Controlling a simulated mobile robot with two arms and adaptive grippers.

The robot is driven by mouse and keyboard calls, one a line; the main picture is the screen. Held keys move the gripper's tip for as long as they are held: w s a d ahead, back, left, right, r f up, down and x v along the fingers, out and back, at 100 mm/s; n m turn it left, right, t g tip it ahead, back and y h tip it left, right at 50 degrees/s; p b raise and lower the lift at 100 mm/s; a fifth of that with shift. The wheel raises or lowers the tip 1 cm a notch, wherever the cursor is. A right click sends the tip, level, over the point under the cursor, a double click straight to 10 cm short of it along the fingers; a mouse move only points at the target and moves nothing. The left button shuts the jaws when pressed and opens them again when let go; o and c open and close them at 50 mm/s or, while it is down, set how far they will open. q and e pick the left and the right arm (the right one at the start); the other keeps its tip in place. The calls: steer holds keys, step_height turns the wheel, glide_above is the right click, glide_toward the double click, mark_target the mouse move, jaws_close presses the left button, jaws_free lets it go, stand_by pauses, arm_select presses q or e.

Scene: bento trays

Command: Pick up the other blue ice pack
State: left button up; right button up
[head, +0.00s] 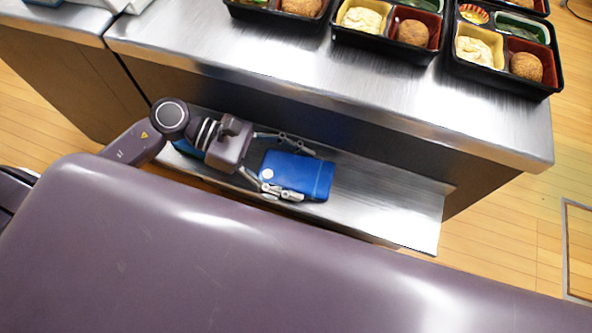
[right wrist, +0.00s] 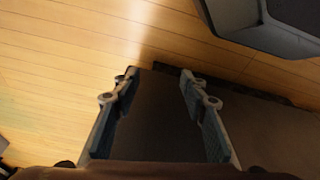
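A blue ice pack (head: 300,175) with a pale round cap lies at the low metal shelf below the counter in the head view. My left gripper (head: 303,174) reaches in from the left, with one finger along the pack's far edge and the other along its near edge. Whether both fingers press on it cannot be told. Another blue thing (head: 187,148), perhaps a second ice pack, shows partly under my left arm, mostly hidden. My right gripper (right wrist: 158,88) is open and empty in the right wrist view, above a dark surface and wood floor.
Several black bento trays (head: 385,52) with food stand on the metal counter (head: 250,52) above the shelf. The low shelf (head: 385,200) is bare right of the pack. The counter's front edge overhangs behind my left gripper. Wooden floor (head: 490,215) is open at the right.

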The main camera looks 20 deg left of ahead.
arm_select(q)
steer(key=c, duration=0.8)
steer(key=shift+c, duration=0.2)
steer(key=shift+r, duration=0.15)
